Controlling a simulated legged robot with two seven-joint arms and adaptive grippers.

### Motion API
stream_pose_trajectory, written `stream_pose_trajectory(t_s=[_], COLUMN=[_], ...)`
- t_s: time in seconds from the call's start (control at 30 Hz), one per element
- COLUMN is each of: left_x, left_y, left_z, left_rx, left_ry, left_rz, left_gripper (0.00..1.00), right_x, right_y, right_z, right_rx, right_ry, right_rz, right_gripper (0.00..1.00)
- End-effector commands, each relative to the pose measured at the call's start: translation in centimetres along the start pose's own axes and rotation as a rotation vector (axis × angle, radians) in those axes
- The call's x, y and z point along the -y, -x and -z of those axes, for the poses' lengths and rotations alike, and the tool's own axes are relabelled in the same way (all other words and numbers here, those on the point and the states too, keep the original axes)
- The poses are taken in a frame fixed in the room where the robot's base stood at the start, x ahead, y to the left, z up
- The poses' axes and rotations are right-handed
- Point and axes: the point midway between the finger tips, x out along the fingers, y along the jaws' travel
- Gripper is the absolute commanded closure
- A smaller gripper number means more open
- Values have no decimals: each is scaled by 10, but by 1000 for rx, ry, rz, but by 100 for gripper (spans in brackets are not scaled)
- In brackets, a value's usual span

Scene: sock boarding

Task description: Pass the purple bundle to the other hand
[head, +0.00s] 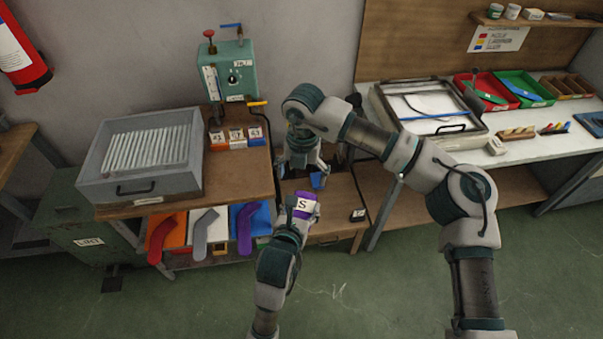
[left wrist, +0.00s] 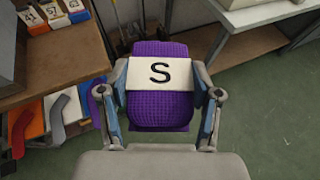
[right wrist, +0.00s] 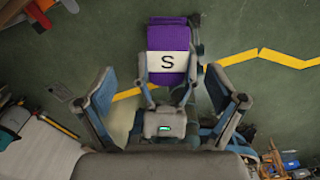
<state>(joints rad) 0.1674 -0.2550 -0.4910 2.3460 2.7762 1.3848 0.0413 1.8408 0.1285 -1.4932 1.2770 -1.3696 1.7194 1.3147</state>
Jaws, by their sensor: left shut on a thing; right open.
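The purple bundle (head: 305,199) is a folded knit with a white band marked S. My left gripper (head: 302,212) is shut on it and holds it up in front of the bench. In the left wrist view the bundle (left wrist: 160,85) sits between the two fingers, with the S band facing the camera. My right gripper (head: 303,176) is open and empty, just above and beyond the bundle in the head view. In the right wrist view the bundle (right wrist: 168,50) shows beyond the open fingers, apart from them, with my left gripper around its lower part.
A wooden bench (head: 245,175) carries a grey tray of white rods (head: 150,150), a green machine (head: 230,70) and small labelled boxes (head: 237,137). A white table (head: 520,115) with trays stands at right. The green floor in front is clear.

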Motion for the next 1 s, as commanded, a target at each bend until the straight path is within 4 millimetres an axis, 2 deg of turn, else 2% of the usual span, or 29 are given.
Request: stream_pose_trajectory(t_s=[0.17, 0.4, 0.6, 0.8, 1.0], left_x=[0, 0, 0, 0, 0], left_y=[0, 0, 0, 0, 0], left_z=[0, 0, 0, 0, 0], left_rx=[1, 1, 1, 1, 1], left_ry=[0, 0, 0, 0, 0], left_rz=[0, 0, 0, 0, 0], left_gripper=[74, 74, 74, 74, 74], right_x=[2, 2, 3, 2, 2], right_y=[-20, -69, -102, -117, -119], right_z=[-2, -1, -2, -2, -2], right_rx=[10, 7, 8, 8, 8], right_ry=[-9, -6, -7, -6, -6], right_rz=[18, 15, 14, 12, 12], right_gripper=[6, 6, 6, 6, 6])
